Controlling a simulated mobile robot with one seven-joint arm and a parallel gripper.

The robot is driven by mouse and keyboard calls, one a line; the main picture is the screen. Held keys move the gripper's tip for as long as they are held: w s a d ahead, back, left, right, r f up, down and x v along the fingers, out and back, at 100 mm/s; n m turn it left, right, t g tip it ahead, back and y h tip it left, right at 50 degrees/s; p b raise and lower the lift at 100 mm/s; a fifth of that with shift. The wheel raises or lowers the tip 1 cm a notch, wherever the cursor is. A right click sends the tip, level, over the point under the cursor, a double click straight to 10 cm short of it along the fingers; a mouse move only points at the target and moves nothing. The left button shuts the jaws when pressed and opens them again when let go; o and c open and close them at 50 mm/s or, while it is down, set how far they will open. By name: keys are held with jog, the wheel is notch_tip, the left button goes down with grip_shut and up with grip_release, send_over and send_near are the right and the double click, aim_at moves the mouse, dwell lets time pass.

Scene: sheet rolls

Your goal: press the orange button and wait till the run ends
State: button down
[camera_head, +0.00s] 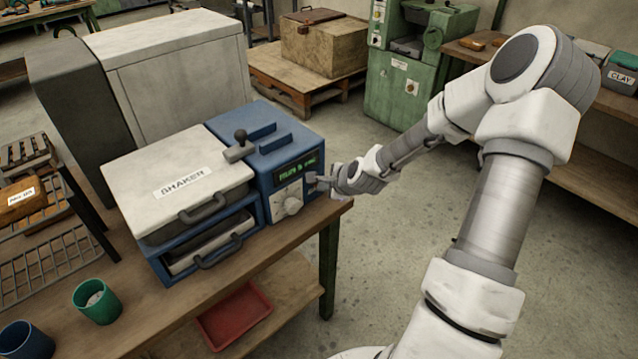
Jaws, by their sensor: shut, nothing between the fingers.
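The shaker (178,184) stands on the wooden table, with a white labelled lid and a blue control box (265,145) at its right. The box's front has a display (297,168) with green characters too small to read surely, and a pale dial (292,205). My gripper (318,182) is shut and empty, at the right side of this front panel beside the display. It seems to be touching or almost touching the panel; I cannot tell which. No orange button shows; my gripper covers part of the panel there.
Green (97,300) and blue (27,341) cups stand at the table's front left. A wire rack (50,262) is at the left. A red tray (234,315) lies on the lower shelf. A black-knobbed lever (240,146) stands on the shaker. Open floor lies right of the table.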

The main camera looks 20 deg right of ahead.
jog(key=shift+s, duration=0.1)
jog(key=shift+s+d+p, duration=0.25)
jog(key=shift+s+p, duration=0.05)
jog(key=shift+s, duration=0.45)
jog(key=shift+s, duration=0.1)
jog(key=s, duration=0.1)
jog(key=s+d+p, duration=0.1)
jog(key=s, duration=0.2)
jog(key=shift+s+d+p, duration=0.3)
jog(key=shift+d, duration=0.05)
dwell(0.5)
